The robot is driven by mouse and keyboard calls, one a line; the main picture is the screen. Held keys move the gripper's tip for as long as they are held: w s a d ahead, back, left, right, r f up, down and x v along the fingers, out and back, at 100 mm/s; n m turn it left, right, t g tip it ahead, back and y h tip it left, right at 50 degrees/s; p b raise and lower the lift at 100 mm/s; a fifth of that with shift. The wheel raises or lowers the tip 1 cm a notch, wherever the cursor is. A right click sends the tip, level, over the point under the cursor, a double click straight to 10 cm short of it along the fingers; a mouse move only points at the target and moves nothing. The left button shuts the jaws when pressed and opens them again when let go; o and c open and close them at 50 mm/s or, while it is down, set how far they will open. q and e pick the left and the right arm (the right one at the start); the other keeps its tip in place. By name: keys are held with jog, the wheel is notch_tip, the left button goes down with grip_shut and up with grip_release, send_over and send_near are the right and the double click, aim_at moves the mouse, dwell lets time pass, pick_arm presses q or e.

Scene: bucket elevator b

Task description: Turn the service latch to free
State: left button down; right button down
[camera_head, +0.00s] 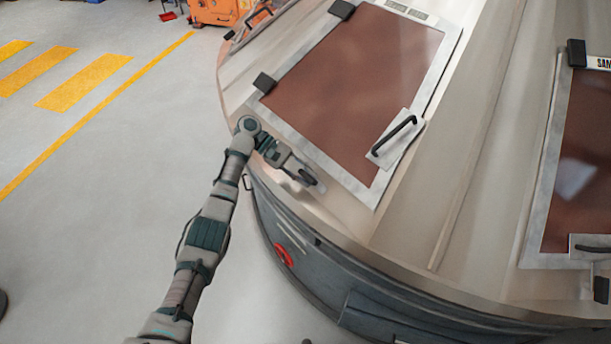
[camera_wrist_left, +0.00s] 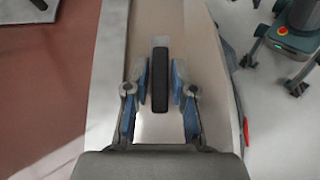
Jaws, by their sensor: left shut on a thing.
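The service latch (camera_wrist_left: 160,78) shows in the left wrist view as a dark upright bar on a small pale plate, on the beige housing. In the head view its pale plate (camera_head: 319,188) shows just below the hatch's lower edge, and the bar is mostly hidden by my gripper. My left gripper (camera_head: 306,178) reaches in from the left. In the left wrist view the gripper (camera_wrist_left: 160,88) has one blue-grey finger on each side of the bar, shut on it. My right gripper is not in view.
A hatch with a reddish-brown panel (camera_head: 352,85) and a black handle (camera_head: 394,135) lies just above the latch. A second hatch (camera_head: 585,155) is at the right. A red wheel (camera_head: 283,256) sits on the dark lower side. Open grey floor (camera_head: 100,210) lies at the left.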

aim_at(306, 173)
pick_arm(q)
jog(key=shift+f, duration=0.1)
jog(key=c, duration=1.1)
grip_release()
notch_tip(306, 173, up, 10)
jog(key=shift+d, duration=0.1)
jog(key=shift+w, duration=0.1)
jog(key=shift+f, duration=0.1)
